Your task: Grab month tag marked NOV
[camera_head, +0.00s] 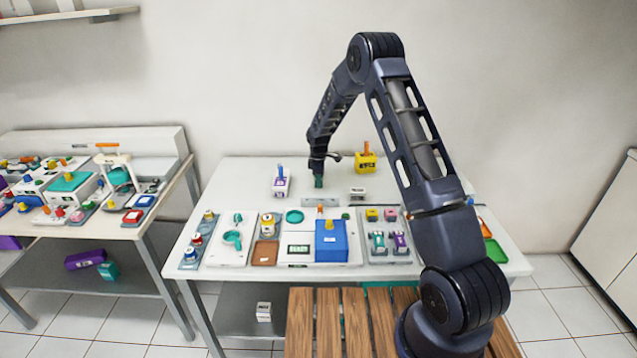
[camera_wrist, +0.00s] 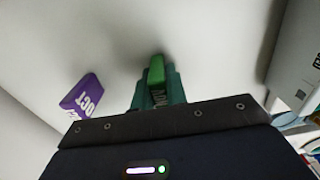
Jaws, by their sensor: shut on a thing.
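My gripper (camera_head: 318,174) is over the back part of the white table. In the wrist view my gripper (camera_wrist: 157,92) is shut on a green tag (camera_wrist: 156,72) with dark lettering. The lettering looks like NOV but is partly hidden between the fingers. In the head view the green tag (camera_head: 318,183) shows small at the fingertips; I cannot tell whether it touches the table. A purple tag marked OCT (camera_wrist: 82,100) lies to the left in the wrist view, apart from my gripper.
A white box with a blue peg (camera_head: 281,187) stands left of my gripper. A small white labelled block (camera_head: 357,193) is to the right, and a yellow box (camera_head: 366,162) behind it. Trays and a blue box (camera_head: 331,245) fill the table's front. A cluttered second table stands left.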

